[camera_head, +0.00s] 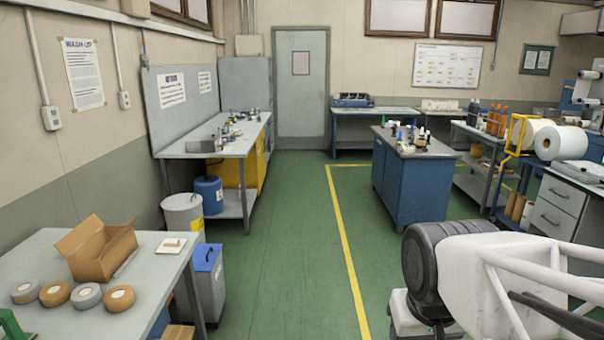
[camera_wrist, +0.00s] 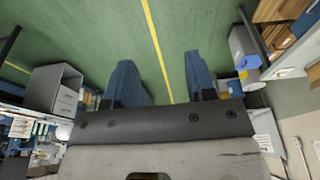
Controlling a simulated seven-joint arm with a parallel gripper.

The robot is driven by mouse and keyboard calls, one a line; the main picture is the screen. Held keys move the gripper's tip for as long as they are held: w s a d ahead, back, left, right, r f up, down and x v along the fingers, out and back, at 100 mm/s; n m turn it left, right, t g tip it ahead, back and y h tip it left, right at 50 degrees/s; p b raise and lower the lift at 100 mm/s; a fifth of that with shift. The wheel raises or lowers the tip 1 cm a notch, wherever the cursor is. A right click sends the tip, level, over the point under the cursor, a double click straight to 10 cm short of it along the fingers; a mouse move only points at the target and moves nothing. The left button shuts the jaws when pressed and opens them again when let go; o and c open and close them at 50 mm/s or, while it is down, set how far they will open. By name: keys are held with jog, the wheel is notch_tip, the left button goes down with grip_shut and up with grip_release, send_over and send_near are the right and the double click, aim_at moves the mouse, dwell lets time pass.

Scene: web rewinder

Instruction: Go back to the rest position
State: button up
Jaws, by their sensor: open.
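My gripper (camera_wrist: 160,78) shows in the wrist view with its two blue fingers spread well apart. Between the fingers I see only green floor and a yellow floor line, so it is empty. In the head view my arm is at the lower right, a white link with a dark round joint, over the floor. The gripper itself does not show in the head view.
A grey table (camera_head: 150,270) at the lower left holds an open cardboard box (camera_head: 97,247) and several tape rolls (camera_head: 55,294). A blue-lidded bin (camera_head: 207,275) stands beside it. A blue cabinet (camera_head: 412,185) stands at the centre right. The green floor (camera_head: 285,250) between is clear.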

jog(key=shift+s+d+f, duration=0.3)
jog(key=shift+s+d, duration=0.05)
jog(key=shift+s, duration=0.35)
jog(key=shift+s+d+f, duration=0.25)
jog(key=shift+s+d, duration=0.1)
jog(key=shift+s, duration=0.3)
dwell(1.6)
